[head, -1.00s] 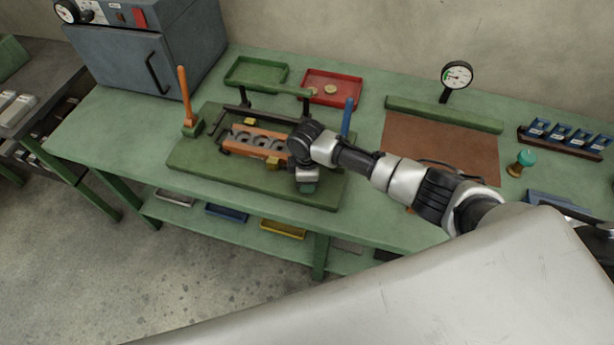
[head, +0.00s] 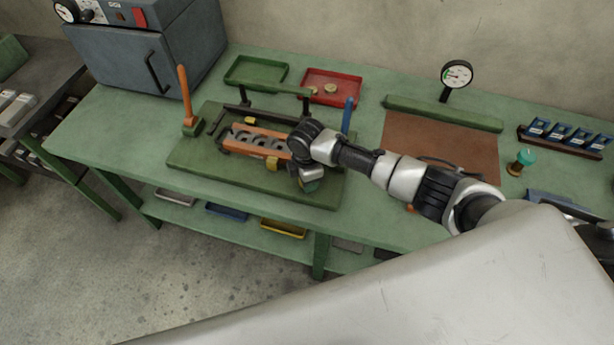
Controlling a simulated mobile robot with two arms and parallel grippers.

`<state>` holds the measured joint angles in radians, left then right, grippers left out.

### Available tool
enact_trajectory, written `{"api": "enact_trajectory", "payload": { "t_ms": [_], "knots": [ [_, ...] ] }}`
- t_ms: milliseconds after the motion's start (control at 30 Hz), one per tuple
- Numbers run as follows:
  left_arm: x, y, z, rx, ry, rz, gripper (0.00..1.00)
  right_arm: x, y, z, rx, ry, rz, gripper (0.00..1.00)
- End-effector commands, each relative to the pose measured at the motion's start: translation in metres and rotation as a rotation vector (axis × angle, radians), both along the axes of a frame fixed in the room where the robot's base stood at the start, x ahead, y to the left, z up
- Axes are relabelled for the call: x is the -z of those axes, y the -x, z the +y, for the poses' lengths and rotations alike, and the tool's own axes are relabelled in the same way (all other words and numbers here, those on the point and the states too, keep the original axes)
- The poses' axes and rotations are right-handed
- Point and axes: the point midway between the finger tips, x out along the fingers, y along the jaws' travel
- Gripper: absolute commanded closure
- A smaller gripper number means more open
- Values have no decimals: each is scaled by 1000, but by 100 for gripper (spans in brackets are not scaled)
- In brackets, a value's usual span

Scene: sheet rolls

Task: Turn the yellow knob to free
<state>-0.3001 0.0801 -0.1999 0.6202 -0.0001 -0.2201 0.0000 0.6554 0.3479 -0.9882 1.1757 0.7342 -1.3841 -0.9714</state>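A green fixture plate (head: 205,160) lies on the bench, bearing an orange block (head: 238,143) with several grey round openings. Two small yellow parts flank the block: one at its back edge (head: 250,121) and one at its front edge (head: 272,163). Either may be the yellow knob; its setting is too small to read. My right arm reaches in from the right, and its gripper (head: 309,183) points down over the right end of the fixture, just right of the front yellow part. Its fingertips are mostly hidden by the wrist, so contact and opening are unclear. My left gripper is out of view.
An orange upright lever (head: 185,95) stands left of the fixture and a blue one (head: 347,117) right of it. A green tray (head: 240,82) and red tray (head: 345,98) lie behind. A brown mat (head: 440,143) and a dial gauge (head: 457,75) are to the right.

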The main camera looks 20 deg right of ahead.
Motion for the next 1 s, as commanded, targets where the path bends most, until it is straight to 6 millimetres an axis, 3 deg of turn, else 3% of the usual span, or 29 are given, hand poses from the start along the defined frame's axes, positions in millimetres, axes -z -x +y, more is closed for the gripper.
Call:
{"api": "enact_trajectory", "payload": {
  "t_ms": [100, 133, 300, 667, 1000],
  "knots": [
    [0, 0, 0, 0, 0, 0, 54, -1, -1, 1, -3, -1, -3, 80],
    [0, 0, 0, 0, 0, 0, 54, -1, -1, 1, -3, -1, -3, 54],
    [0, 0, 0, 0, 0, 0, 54, -1, -1, 0, -2, 0, -2, 30],
    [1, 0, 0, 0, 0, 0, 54, -7, -1, 0, -1, -1, -3, 30],
    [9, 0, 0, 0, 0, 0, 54, -70, -2, 0, -2, -1, -6, 30]
  ]
}}
